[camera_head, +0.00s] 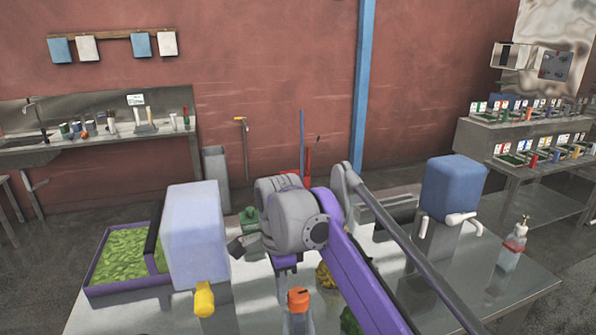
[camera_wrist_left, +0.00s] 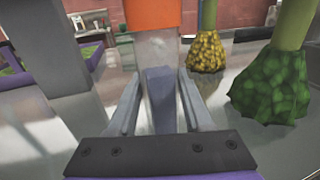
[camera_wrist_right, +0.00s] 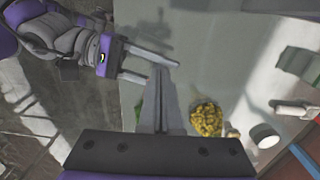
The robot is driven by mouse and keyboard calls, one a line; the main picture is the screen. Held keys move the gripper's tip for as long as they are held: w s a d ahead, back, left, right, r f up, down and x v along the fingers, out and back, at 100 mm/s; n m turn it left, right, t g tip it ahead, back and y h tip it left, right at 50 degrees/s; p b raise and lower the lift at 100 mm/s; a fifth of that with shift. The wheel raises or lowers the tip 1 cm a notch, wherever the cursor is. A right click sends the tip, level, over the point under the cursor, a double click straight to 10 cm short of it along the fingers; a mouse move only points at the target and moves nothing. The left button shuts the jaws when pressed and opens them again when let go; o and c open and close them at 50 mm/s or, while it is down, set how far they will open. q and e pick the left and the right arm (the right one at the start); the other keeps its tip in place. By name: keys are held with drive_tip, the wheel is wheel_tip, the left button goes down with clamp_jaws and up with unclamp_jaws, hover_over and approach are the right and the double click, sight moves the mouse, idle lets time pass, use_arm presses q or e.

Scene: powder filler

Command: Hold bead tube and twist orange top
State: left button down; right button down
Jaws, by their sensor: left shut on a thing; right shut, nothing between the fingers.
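The bead tube (camera_head: 298,323) is clear with an orange top (camera_head: 298,298) and stands upright at the bottom centre of the head view. In the left wrist view its clear body (camera_wrist_left: 158,48) and orange top (camera_wrist_left: 152,13) rise beyond the fingers. My left gripper (camera_wrist_left: 158,105) is shut on the tube, below the top. My right gripper (camera_head: 283,284) points down beside the orange top in the head view. In the right wrist view its fingers (camera_wrist_right: 160,75) are together and empty, close to my left gripper's fingers. They hide the tube there; contact with the top cannot be told.
A pale dispenser (camera_head: 195,235) with a yellow spout stands left, near a purple-edged tray (camera_head: 90,290) of green pieces. A blue dispenser (camera_head: 453,188) and a pump bottle (camera_head: 512,248) stand right. Yellow (camera_wrist_left: 207,52) and green (camera_wrist_left: 272,95) clumps stand close beside the tube.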

drive_tip(key=shift+w+d, duration=0.15)
drive_tip(key=shift+d, duration=0.3)
idle(0.6)
drive_tip(key=shift+w, duration=0.2)
idle(0.3)
drive_tip(key=shift+a, duration=0.1)
wheel_tip(320, 180, up, 6)
drive_tip(key=shift+a, duration=0.35)
idle(0.5)
drive_tip(key=shift+s+r, duration=0.15)
wheel_tip(320, 180, down, 6)
drive_tip(key=shift+s, duration=0.15)
idle(0.6)
